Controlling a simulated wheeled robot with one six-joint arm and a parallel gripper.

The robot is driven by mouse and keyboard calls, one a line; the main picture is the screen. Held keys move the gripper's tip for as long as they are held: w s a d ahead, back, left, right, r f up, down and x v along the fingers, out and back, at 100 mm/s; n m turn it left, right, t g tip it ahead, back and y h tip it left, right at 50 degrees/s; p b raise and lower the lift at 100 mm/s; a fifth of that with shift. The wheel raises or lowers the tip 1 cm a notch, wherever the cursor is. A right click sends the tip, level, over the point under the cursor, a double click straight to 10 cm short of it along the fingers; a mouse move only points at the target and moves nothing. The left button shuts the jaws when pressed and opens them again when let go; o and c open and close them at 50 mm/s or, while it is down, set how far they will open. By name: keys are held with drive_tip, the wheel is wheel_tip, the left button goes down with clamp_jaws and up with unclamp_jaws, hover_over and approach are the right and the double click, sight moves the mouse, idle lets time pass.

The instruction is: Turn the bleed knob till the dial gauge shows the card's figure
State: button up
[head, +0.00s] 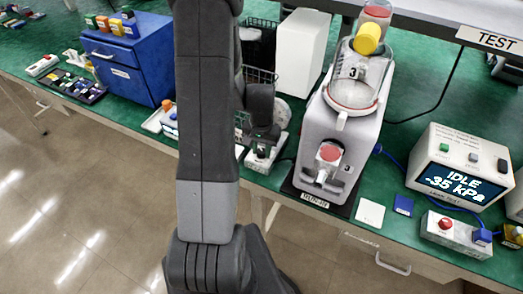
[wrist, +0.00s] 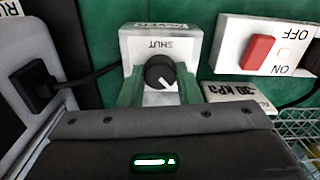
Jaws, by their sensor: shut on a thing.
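The black bleed knob (wrist: 159,72) with a white pointer line sits on a pale block (wrist: 198,42) marked SHUT. In the wrist view its pointer aims down and slightly right, away from that word. My gripper (wrist: 160,88) is shut on the knob, a green finger at each side. In the head view my arm hides most of this spot. A card (wrist: 240,92) reading about 30 kPa is partly covered by my gripper. No dial gauge face is readable; a round pale shape (head: 284,112) shows partly behind my arm.
A switch box (wrist: 262,48) with a red rocker is close beside the block. A wire basket (wrist: 298,126) is near my gripper's right. A grey canister pump (head: 340,130) stands to the right. A tester box (head: 460,165) displays IDLE -35 kPa. A blue drawer cabinet (head: 128,60) stands left.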

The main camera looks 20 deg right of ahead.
sight(261, 151)
drive_tip(key=o, duration=1)
drive_tip(key=shift+c, duration=0.2)
wheel_tip(261, 151, up, 14)
drive_tip(key=shift+b, duration=0.45)
drive_tip(key=shift+f, duration=0.15)
wheel_tip(261, 151, down, 14)
drive_tip(key=shift+r+p, duration=0.15)
drive_tip(key=shift+p, duration=0.3)
